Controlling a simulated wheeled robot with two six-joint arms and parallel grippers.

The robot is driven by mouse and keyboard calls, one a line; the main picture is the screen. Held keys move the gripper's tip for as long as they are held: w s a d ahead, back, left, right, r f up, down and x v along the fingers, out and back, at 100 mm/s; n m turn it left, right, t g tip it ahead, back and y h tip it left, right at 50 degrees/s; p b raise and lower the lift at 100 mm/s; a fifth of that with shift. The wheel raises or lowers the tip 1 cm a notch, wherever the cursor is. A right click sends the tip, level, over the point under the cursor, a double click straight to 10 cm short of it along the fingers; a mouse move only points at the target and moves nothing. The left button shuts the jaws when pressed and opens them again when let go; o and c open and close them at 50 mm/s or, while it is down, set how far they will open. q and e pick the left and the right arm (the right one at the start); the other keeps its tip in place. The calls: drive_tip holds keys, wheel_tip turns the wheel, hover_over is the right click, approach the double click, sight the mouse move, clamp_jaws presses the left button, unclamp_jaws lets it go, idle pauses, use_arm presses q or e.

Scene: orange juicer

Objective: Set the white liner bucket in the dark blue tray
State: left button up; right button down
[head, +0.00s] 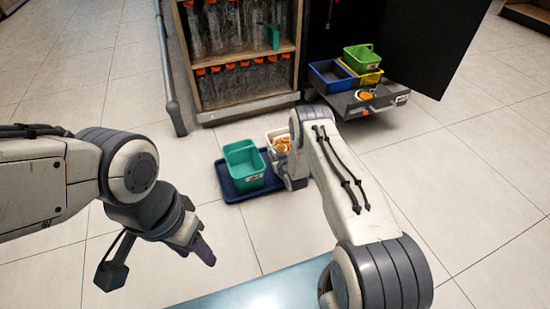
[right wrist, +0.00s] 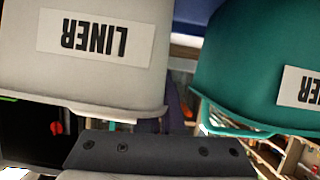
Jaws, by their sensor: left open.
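The dark blue tray (head: 230,198) lies on the floor with a teal bucket (head: 243,165) standing in it. The white liner bucket (head: 270,142), with orange contents, is at the tray's back right, partly hidden by my right arm. I cannot tell whether its base rests in the tray. In the right wrist view the white bucket (right wrist: 100,60), labelled LINER, appears upside down beside the teal bucket (right wrist: 245,75). My right gripper (right wrist: 160,152) is close at the white bucket's rim; its fingertips are hidden. My left gripper (head: 204,250) is open and empty, left of the tray.
A wooden shelf (head: 245,105) with clear, orange-capped bottles stands behind the tray. Blue, yellow and green bins (head: 359,57) sit at the back right by a dark open door (head: 420,40). A metal post (head: 176,118) stands left of the shelf. The left floor is clear.

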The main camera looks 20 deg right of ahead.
drive_tip(key=shift+w+r, duration=0.1)
drive_tip(key=shift+w, duration=0.05)
drive_tip(key=c, duration=1.4)
unclamp_jaws()
drive_tip(key=shift+f, duration=0.2)
drive_tip(key=o, duration=0.3)
drive_tip(key=shift+r, duration=0.15)
